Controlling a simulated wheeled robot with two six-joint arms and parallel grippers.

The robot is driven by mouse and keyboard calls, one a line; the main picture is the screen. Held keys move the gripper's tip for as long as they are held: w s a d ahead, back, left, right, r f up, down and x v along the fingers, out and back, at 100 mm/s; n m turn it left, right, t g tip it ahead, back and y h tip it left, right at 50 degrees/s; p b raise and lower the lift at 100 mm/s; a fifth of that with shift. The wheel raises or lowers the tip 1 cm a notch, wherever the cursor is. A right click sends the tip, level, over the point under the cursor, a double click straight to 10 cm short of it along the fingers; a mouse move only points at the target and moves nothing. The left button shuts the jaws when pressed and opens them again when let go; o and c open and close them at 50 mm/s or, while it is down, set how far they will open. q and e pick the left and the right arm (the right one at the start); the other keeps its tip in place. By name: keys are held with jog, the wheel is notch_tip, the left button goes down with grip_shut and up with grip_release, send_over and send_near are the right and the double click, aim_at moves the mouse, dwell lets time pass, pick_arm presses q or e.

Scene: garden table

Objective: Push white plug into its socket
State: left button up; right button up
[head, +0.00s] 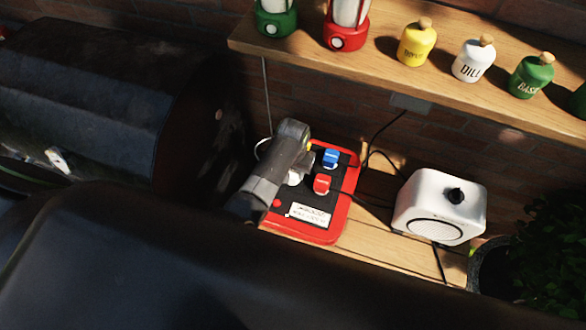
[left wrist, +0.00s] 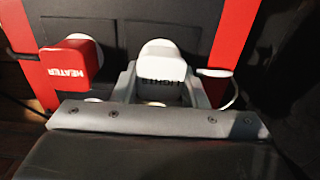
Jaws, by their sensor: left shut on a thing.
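The white plug (left wrist: 162,62), printed "LIGHT", sits between the fingers of my left gripper (left wrist: 160,88), which is shut on it. The plug is over the black panel of the red-edged socket board (head: 341,227). In the head view my left gripper (head: 285,160) covers most of the plug, with only a little white showing. The socket under the plug is hidden, and I cannot tell how deep the plug sits. My right gripper is not in view.
A red plug (left wrist: 70,72) marked "HEATER" stands close beside the white one. A blue plug (head: 330,157) stands farther back on the board. A white speaker-like box (head: 440,205) is to the right. A shelf (head: 390,68) with lanterns and jars overhangs behind.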

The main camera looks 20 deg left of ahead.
pick_arm(q)
jog(key=shift+f, duration=0.2)
jog(key=o, duration=1)
notch_tip(320, 180, up, 12)
jog(key=shift+b, duration=0.5)
jog(key=shift+f, duration=0.1)
